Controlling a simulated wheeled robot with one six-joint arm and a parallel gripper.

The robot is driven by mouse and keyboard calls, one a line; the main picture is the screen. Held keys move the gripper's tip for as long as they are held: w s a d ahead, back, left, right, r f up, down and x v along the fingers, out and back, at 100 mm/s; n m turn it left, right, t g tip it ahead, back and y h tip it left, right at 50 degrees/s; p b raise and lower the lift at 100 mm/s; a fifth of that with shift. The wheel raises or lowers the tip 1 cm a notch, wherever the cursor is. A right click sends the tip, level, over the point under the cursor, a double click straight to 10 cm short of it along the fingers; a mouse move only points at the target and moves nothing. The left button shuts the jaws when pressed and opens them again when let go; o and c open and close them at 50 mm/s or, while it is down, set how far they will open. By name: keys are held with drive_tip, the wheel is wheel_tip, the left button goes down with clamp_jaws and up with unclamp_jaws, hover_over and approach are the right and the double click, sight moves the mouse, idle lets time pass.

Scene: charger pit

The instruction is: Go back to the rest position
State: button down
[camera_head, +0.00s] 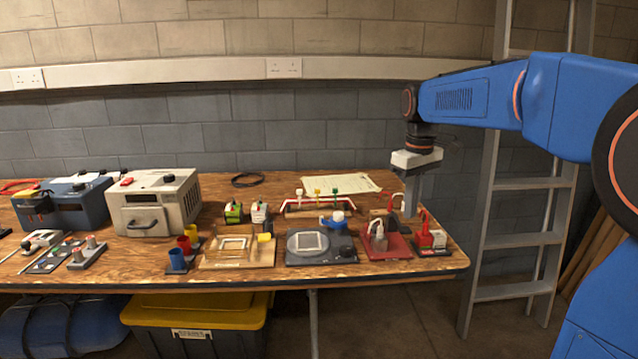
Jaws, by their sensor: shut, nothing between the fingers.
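My gripper (411,200) hangs from the end of my blue arm at the right, pointing down over the right end of the wooden workbench (225,278). Its fingers are together with nothing held. It is above and behind the red tray (398,250) and the red bottle (424,232). The fingertips overlap small items behind them, so I cannot tell how close they are.
A grey scale (320,258), a wooden tray (212,262) and a beige box (155,203) stand along the bench. A rack (330,203) is at the back. A ladder (520,240) stands right of the bench. A yellow-lidded crate (190,312) is below.

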drive_tip(key=s+f+m+t, duration=0.1)
drive_tip(key=s+f, duration=0.3)
drive_tip(key=s, duration=0.6)
drive_tip(key=s+f+m+t, duration=0.2)
drive_tip(key=s+f+m, duration=0.1)
drive_tip(key=s, duration=0.7)
drive_tip(key=s+f+m+t, duration=0.1)
drive_tip(key=s+f, duration=0.5)
drive_tip(key=s, duration=0.4)
drive_tip(key=shift+s+d+m+t, duration=0.3)
drive_tip(key=shift+d+m, duration=0.05)
drive_tip(key=shift+m, duration=0.05)
